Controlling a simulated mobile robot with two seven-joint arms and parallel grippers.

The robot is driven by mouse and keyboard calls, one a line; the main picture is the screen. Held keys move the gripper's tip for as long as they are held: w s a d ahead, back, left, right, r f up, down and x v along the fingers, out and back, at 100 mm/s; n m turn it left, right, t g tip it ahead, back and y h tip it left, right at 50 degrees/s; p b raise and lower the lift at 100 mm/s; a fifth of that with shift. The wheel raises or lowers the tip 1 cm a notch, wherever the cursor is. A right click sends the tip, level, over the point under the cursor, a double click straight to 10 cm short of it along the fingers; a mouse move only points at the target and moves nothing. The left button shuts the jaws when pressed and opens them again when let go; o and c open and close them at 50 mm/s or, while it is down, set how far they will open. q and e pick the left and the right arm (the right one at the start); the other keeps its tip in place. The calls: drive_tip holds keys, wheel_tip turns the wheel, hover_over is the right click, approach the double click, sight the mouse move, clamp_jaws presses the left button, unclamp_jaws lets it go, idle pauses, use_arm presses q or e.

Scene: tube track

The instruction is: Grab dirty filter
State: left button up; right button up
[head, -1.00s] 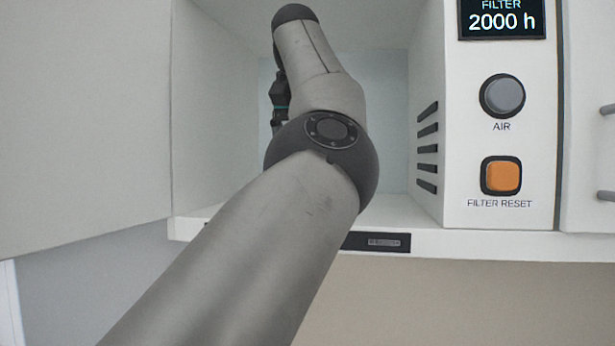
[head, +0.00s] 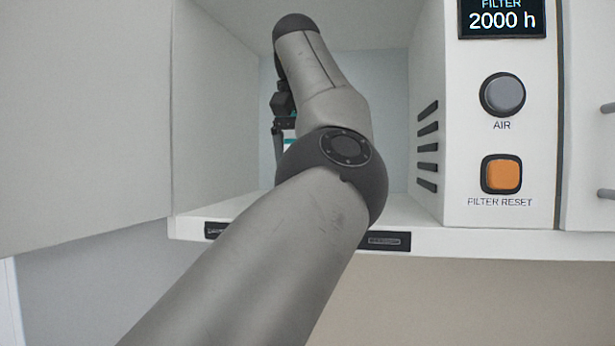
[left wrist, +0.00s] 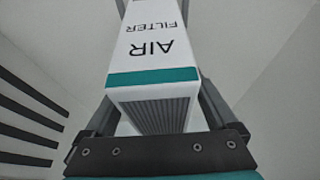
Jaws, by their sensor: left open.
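The filter (left wrist: 152,70) is a white box with a teal band, "AIR FILTER" lettering and grey pleats at its near end. It fills the middle of the left wrist view. My left gripper (left wrist: 152,12) is open, with one finger along each side of the filter. I cannot tell whether either finger touches it. In the head view my left arm reaches into the open white cabinet (head: 222,120), and the gripper (head: 284,128) is mostly hidden behind the arm. A sliver of white and teal shows beside it. My right gripper is not in view.
The open cabinet door (head: 85,120) stands at the left. At the right is a panel with a "FILTER 2000 h" display (head: 502,18), a grey AIR knob (head: 502,95) and an orange FILTER RESET button (head: 502,175). Black vent slots (head: 428,148) mark the inner wall.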

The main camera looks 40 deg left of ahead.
use_arm(q)
clamp_jaws()
idle(0.8)
